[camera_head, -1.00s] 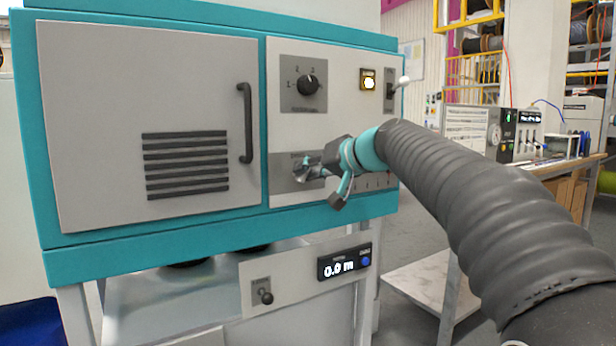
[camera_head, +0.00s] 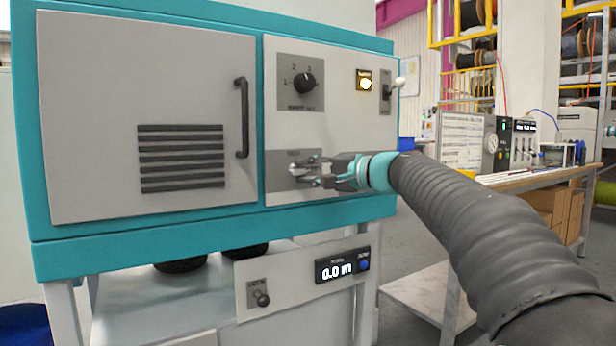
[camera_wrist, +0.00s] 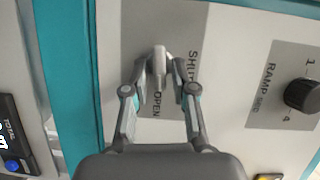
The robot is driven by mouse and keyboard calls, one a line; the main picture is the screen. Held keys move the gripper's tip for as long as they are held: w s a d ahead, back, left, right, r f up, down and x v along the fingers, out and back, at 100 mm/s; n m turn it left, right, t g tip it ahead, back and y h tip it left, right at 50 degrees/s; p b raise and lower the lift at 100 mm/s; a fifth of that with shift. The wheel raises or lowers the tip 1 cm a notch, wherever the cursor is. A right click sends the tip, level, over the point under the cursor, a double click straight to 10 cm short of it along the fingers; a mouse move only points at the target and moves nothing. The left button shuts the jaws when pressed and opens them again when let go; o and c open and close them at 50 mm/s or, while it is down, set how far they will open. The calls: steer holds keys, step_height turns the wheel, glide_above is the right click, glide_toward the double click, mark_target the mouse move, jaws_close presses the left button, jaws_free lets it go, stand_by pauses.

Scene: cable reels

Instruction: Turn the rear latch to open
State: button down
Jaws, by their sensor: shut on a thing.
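The rear latch (camera_wrist: 158,62) is a small silver lever on a grey plate on the teal-framed machine. The plate carries the words SHUT and OPEN in the wrist view. The lever lies along the line towards the OPEN word, as far as I can tell. My gripper (camera_wrist: 159,78) has its two fingers on either side of the lever and is shut on it. In the head view my gripper (camera_head: 312,172) reaches in from the right at the low part of the control panel. Its fingers partly hide the latch and the plate there.
Above the plate is a black selector knob (camera_head: 304,84), with a lit yellow button (camera_head: 364,80) and a toggle switch (camera_head: 396,86) to its right. A cabinet door with a black handle (camera_head: 243,117) is at left. A LOCK switch (camera_head: 262,299) and length display (camera_head: 342,268) sit below.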

steer(key=shift+f+m+y, duration=0.1)
steer(key=shift+m+y, duration=0.2)
steer(key=shift+m, duration=0.3)
steer(key=shift+b, duration=0.3)
steer(key=c, duration=1.2)
jaws_free()
steer(key=shift+a, duration=0.1)
steer(key=v, duration=1.2)
